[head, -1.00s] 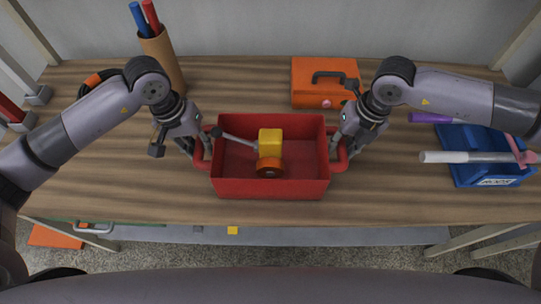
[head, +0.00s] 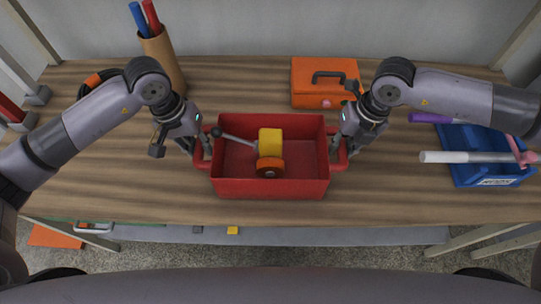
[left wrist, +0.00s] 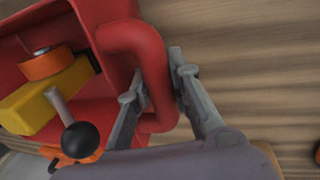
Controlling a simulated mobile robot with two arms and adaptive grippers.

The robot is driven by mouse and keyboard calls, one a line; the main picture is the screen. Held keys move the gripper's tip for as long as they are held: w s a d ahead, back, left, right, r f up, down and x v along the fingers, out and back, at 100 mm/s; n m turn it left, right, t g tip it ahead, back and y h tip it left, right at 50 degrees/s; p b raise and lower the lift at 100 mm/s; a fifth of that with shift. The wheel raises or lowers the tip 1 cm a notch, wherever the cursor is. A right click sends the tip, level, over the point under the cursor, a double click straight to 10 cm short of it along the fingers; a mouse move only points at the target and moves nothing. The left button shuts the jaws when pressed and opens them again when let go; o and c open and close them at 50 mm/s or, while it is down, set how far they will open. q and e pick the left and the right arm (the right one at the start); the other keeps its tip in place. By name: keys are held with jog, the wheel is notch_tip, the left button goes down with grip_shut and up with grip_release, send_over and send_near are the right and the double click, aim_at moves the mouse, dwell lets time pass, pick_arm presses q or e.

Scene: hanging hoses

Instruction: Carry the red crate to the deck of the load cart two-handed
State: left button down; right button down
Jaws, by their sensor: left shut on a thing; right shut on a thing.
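The red crate (head: 270,189) sits on the wooden table in the middle of the head view. A yellow block (head: 270,141), an orange roll (head: 270,168) and a rod with a black ball end (head: 217,132) lie in it. My left gripper (head: 203,160) is shut on the crate's left handle, which shows as a thick red bar (left wrist: 140,55) in the left wrist view, beside the fingers (left wrist: 155,85). My right gripper (head: 338,152) is shut on the right handle (head: 341,165). The load cart is not recognisable in these views.
An orange case (head: 310,78) stands behind the crate to the right. A blue bin (head: 485,173) with tubes lies at the right. A brown cylinder (head: 163,62) holding blue and red sticks stands at the back left. The table (head: 120,195) is bare in front of the crate.

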pick_arm(q)
jog(key=shift+r, duration=0.15)
pick_arm(e)
jog(key=shift+r, duration=0.15)
